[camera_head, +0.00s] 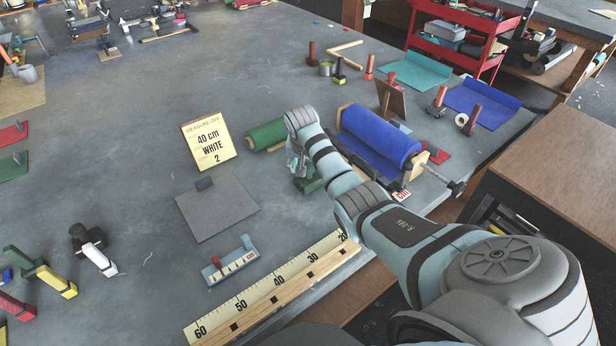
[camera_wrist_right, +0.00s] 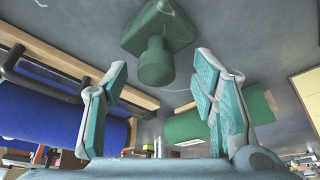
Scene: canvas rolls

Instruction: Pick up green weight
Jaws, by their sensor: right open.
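The green weight (camera_wrist_right: 158,62) has a block base and a round knob. In the right wrist view it stands at top centre, its knob pointing toward me between the fingers. My right gripper (camera_wrist_right: 161,84) is open, with one finger on each side of the knob's line and no clear contact. In the head view the weight (camera_head: 311,184) is partly hidden by my right gripper (camera_head: 299,172), which is low over the table beside it. My left gripper is not in view.
A green roll (camera_head: 267,135) lies just left of my right arm, and a blue roll on a stand (camera_head: 378,138) lies just right. A sign (camera_head: 209,142) reads "40 cm WHITE 2". A grey mat (camera_head: 222,215) and a long ruler (camera_head: 275,290) lie nearer.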

